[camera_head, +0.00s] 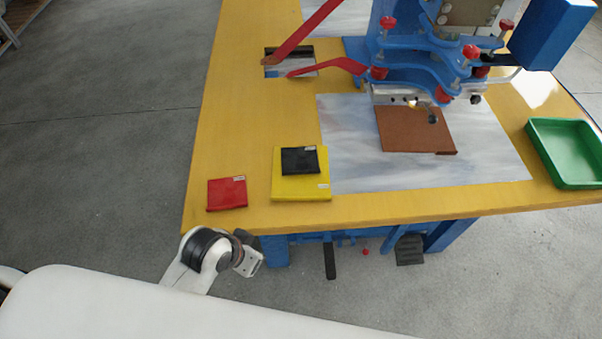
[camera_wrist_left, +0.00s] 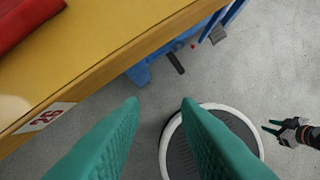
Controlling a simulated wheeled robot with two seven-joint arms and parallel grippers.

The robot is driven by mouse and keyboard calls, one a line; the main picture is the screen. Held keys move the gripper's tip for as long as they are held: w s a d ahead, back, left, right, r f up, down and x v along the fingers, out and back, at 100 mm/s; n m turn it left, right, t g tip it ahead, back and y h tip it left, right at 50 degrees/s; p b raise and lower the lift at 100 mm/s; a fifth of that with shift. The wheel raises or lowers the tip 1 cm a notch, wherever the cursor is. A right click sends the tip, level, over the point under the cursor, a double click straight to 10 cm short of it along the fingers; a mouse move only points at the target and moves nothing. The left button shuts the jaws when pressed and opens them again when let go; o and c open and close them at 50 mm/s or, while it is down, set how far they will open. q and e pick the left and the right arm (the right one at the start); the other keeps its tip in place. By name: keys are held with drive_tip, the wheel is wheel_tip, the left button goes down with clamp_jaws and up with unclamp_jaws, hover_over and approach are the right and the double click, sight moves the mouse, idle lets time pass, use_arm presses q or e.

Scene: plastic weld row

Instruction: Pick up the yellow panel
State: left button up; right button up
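The yellow panel (camera_head: 298,188) lies flat near the front edge of the yellow table (camera_head: 237,110). A smaller black panel (camera_head: 300,160) lies on top of it and covers much of it. My left gripper shows in the left wrist view (camera_wrist_left: 160,103) with its two green fingers wide apart and nothing between them. In the head view its wrist is in front of the table's front left corner, apart from the panel, and its fingers cannot be made out.
A red panel (camera_head: 227,194) lies left of the yellow one, and also shows in the left wrist view (camera_wrist_left: 22,18). A blue machine (camera_head: 430,50) with red levers stands behind, over a brown panel (camera_head: 412,130). A green tray (camera_head: 567,150) is at right.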

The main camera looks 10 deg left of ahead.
use_arm(q)
drive_tip(key=w+d+r+m+h, duration=0.2)
drive_tip(key=w+d+r+m, duration=0.2)
drive_tip(key=w+d+r, duration=0.15)
drive_tip(key=m+g, duration=0.3)
drive_tip(key=m, duration=0.5)
approach(268, 201)
drive_tip(key=shift+d+f+h, duration=0.4)
drive_tip(key=shift+d+f, duration=0.05)
drive_tip(key=shift+f, duration=0.3)
drive_tip(key=p+x, duration=0.1)
drive_tip(key=x, duration=0.4)
drive_tip(key=shift+w+d, duration=0.2)
clamp_jaws()
